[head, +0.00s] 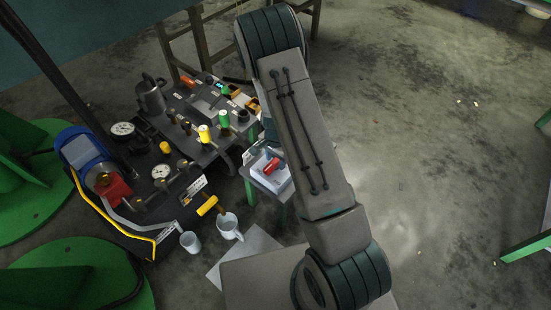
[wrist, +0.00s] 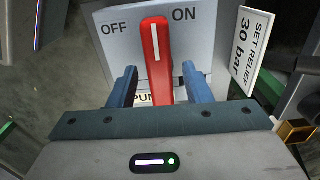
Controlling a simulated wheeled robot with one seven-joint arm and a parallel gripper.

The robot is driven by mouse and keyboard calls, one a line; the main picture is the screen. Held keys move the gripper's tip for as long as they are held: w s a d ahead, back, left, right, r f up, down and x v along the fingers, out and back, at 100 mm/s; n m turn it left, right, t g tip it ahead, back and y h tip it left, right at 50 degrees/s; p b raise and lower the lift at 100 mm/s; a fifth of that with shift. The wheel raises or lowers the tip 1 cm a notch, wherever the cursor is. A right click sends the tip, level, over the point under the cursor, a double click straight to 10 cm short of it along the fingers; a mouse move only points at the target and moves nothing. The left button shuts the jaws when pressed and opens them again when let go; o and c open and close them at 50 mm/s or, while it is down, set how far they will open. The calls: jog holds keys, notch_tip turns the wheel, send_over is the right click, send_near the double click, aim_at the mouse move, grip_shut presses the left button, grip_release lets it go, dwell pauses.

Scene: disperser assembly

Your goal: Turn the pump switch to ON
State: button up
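The pump switch is a red lever (wrist: 156,50) with a white line, on a pale plate (wrist: 205,40) marked OFF at left and ON at right. In the wrist view the lever stands between the two words, leaning slightly to the left. My gripper (wrist: 160,74) is open, with one blue finger on each side of the lever and a gap on both sides. The lever's lower end is hidden behind my gripper's body. In the head view the red lever (head: 272,165) shows on its light box (head: 270,182), and my arm hides much of the gripper.
A "SET RELIEF 30 bar" label (wrist: 249,42) stands right of the plate. Left of the box are a bench (head: 195,150) with valves and gauges, a yellow-handled part (head: 207,206) and two cups (head: 229,227). The floor at right (head: 430,130) is mostly clear.

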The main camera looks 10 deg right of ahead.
notch_tip(320, 180, up, 14)
jog(key=p, duration=0.4)
jog(key=shift+p, duration=0.3)
jog(key=shift+f, duration=0.1)
notch_tip(320, 180, up, 28)
jog(key=n+t+y+p, duration=0.1)
jog(key=n+p, duration=0.4)
jog(key=p, duration=0.7)
send_over(276, 161)
jog(key=s+a, duration=0.2)
jog(key=s, duration=0.5)
jog(key=s+d+r+n+t+p, duration=0.1)
jog(key=s+r+n+p, duration=0.2)
jog(key=r, duration=0.7)
jog(key=s+d+r+n+h+p, duration=0.1)
jog(key=s+r+n+p, duration=0.1)
jog(key=s+r+p, duration=0.6)
jog(key=s+r, duration=0.2)
jog(key=s, duration=0.1)
jog(key=shift+d+r+n+t, duration=0.15)
jog(key=shift+r+n+t, duration=0.15)
jog(key=shift+n+t, duration=0.1)
